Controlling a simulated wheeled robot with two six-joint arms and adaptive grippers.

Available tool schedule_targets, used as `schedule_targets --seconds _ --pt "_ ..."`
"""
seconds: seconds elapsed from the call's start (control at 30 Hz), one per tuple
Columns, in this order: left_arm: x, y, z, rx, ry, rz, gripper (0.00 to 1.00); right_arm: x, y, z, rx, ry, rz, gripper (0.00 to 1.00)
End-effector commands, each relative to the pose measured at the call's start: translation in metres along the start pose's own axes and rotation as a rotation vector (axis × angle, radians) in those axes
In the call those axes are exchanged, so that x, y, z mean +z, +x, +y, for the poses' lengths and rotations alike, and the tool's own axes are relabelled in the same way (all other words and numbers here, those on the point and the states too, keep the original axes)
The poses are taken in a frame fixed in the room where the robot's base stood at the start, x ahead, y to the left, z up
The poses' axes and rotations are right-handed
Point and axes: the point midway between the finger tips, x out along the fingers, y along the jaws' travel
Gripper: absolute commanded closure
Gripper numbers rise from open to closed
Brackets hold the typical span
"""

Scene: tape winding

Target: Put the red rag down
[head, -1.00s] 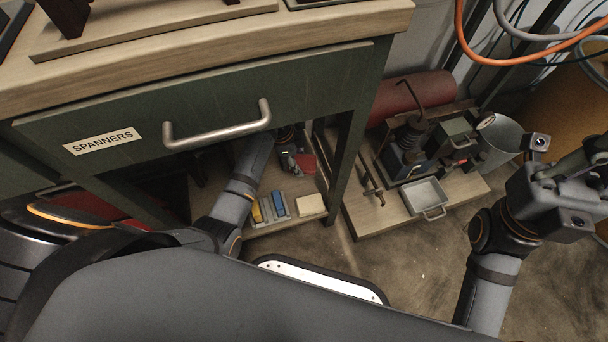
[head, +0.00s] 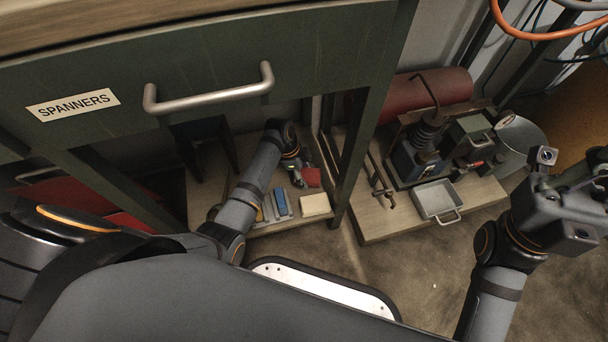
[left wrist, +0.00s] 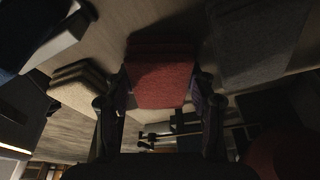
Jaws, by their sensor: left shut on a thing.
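The red rag (head: 312,177) is a small folded cloth, low over the wooden lower shelf under the bench. My left gripper (head: 302,172) is shut on it, reaching in below the drawer. In the left wrist view the red rag (left wrist: 160,82) sits between the two fingers, with one finger against each side. Whether its underside touches the shelf I cannot tell. My right gripper (head: 572,198) is at the right, away from the rag, partly cut off by the picture edge; its finger opening is unclear.
The drawer marked SPANNERS (head: 200,75) overhangs my left arm. A bench leg (head: 358,150) stands right of the shelf. A metal tray (head: 436,200) lies on the board beyond it.

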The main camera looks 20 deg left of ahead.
Motion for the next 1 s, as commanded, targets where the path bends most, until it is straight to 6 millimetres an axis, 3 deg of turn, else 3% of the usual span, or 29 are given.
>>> schedule_targets --seconds 0.03,0.07,0.2,0.57,1.0 --pt "0.000 0.002 0.000 0.001 0.000 0.000 0.79 0.000 0.000 0.000 0.000 0.000 0.000 1.00" --pt "0.000 0.001 0.000 0.000 0.000 0.000 0.42 0.000 0.000 0.000 0.000 0.000 0.001 1.00" --pt "0.000 0.001 0.000 0.000 0.000 0.000 0.23 0.000 0.000 0.000 0.000 0.000 0.001 1.00" --pt "-0.001 -0.001 0.000 -0.001 0.001 0.000 0.22 0.000 0.000 0.000 0.000 0.000 0.002 1.00" --pt "-0.002 -0.101 -0.001 -0.002 0.000 -0.001 0.22 -0.010 0.062 0.014 0.028 0.025 0.022 1.00"
